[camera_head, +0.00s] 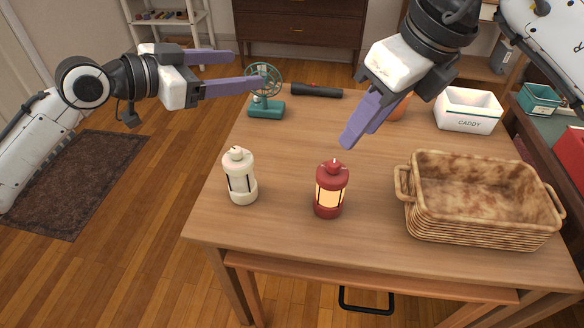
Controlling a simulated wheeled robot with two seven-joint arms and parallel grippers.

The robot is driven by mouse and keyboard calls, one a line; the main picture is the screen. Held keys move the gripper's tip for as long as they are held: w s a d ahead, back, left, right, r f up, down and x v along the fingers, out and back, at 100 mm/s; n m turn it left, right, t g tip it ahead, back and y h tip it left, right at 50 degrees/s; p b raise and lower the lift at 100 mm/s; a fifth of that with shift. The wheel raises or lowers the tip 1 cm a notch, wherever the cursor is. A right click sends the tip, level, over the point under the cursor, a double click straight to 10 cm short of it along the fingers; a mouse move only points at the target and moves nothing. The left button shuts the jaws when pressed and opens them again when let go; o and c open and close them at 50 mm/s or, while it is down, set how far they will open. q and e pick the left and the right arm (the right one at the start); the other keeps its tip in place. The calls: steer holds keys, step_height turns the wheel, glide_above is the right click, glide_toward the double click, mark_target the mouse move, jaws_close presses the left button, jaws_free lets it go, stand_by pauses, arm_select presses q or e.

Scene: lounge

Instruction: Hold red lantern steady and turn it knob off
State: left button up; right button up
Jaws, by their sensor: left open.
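The red lantern (331,211) stands upright near the front middle of the wooden table, its window glowing warm yellow. Its knob (334,163) is a small part on the red top. My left gripper (247,69) is open and empty, beyond the table's left edge by the green fan, well away from the lantern. My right gripper (348,141) points down, above and behind the lantern and apart from it. Its purple fingers overlap in this view, so I cannot tell whether it is open or shut. No object shows in it.
A cream lantern (240,194) stands left of the red one, and a wicker basket (480,228) right of it. Behind are a green fan (266,107), a black flashlight (317,91), an orange object (400,108) and a white caddy (468,122). The table's middle is clear.

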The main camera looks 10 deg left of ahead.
arm_select(q)
steer(key=s+d+f+m+g+h, duration=0.2)
steer(key=s+d+f+g, duration=0.1)
steer(key=s+d+f, duration=0.3)
steer(key=m+g+h, duration=0.1)
steer(key=m+g, duration=0.1)
steer(key=g, duration=0.2)
glide_toward(320, 174)
steer(key=x, duration=0.4)
steer(key=shift+d+f, duration=0.2)
steer(key=shift+d, duration=0.1)
steer(key=x, duration=1.1)
steer(key=shift+w+d+f, duration=0.1)
steer(key=shift+w+d, duration=0.2)
steer(key=shift+w, duration=0.05)
steer(key=c, duration=1.2)
steer(key=shift+c, duration=0.8)
arm_select(e)
steer(key=shift+c, duration=0.7)
steer(key=a+f, duration=0.1)
steer(key=f, duration=0.2)
steer(key=w+a+f+m, duration=0.1)
steer(key=f, duration=0.2)
steer(key=w+a+f+m+t, duration=0.1)
steer(key=f, duration=0.2)
